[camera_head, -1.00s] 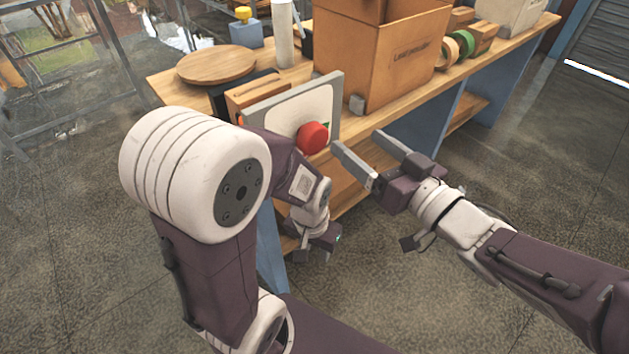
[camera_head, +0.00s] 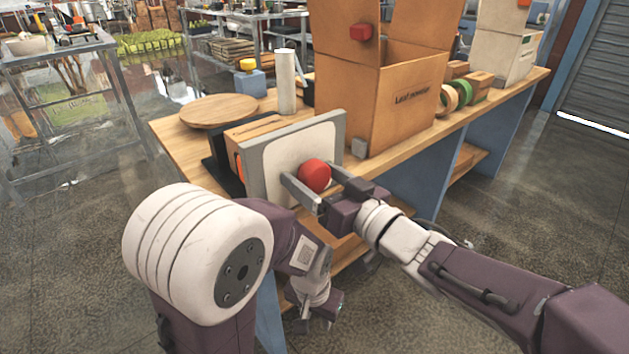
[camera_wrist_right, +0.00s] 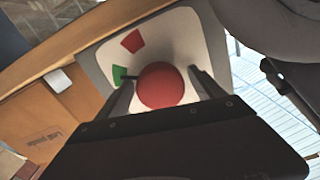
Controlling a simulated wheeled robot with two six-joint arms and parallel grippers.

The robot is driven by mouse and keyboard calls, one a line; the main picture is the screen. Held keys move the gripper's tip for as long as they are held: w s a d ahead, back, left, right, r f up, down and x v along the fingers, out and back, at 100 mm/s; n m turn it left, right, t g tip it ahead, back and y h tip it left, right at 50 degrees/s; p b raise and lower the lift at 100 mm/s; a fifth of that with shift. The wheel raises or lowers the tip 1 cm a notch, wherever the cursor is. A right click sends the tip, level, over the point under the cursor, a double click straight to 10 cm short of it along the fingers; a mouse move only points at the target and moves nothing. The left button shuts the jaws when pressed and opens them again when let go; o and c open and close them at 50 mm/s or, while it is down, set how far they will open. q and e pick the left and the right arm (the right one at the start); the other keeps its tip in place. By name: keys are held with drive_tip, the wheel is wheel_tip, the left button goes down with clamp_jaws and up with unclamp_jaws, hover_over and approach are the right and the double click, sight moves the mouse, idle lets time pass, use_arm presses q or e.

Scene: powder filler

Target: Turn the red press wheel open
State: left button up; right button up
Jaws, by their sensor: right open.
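The red press wheel (camera_head: 315,175) is a round red knob on the white face of a grey-framed panel (camera_head: 256,172) at the table's front edge. My right gripper (camera_head: 308,186) is open, with its fingers reaching to either side of the wheel. In the right wrist view the wheel (camera_wrist_right: 161,86) sits between the two fingertips, with a gap visible at the right finger. Beside it the panel shows a green mark (camera_wrist_right: 119,75) and a red mark (camera_wrist_right: 132,41); a dark pointer lies at the green one. My left gripper (camera_head: 318,306) hangs low before the table, its jaws unclear.
A large open cardboard box (camera_head: 385,105) stands behind and right of the panel on the wooden table (camera_head: 178,150). A round wooden board (camera_head: 219,110) and a white cylinder (camera_head: 286,82) are behind it. Tape rolls (camera_head: 452,97) lie farther right. The floor at right is clear.

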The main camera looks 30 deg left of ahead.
drive_tip(key=c, duration=1.4)
drive_tip(key=shift+o, duration=0.2)
drive_tip(key=n+b, duration=0.1)
drive_tip(key=n, duration=0.4)
drive_tip(key=shift+f+n+b, duration=0.1)
drive_tip(key=shift+n+b, duration=0.2)
drive_tip(key=shift+b, duration=0.1)
drive_tip(key=n+b, duration=0.2)
drive_tip(key=n, duration=0.3)
drive_tip(key=shift+n, duration=0.3)
drive_tip(key=n+b, duration=0.3)
drive_tip(key=n, duration=0.4)
drive_tip(key=shift+b, duration=0.3)
drive_tip(key=n+b, duration=0.2)
drive_tip(key=n, duration=0.2)
drive_tip(key=shift+n, duration=0.4)
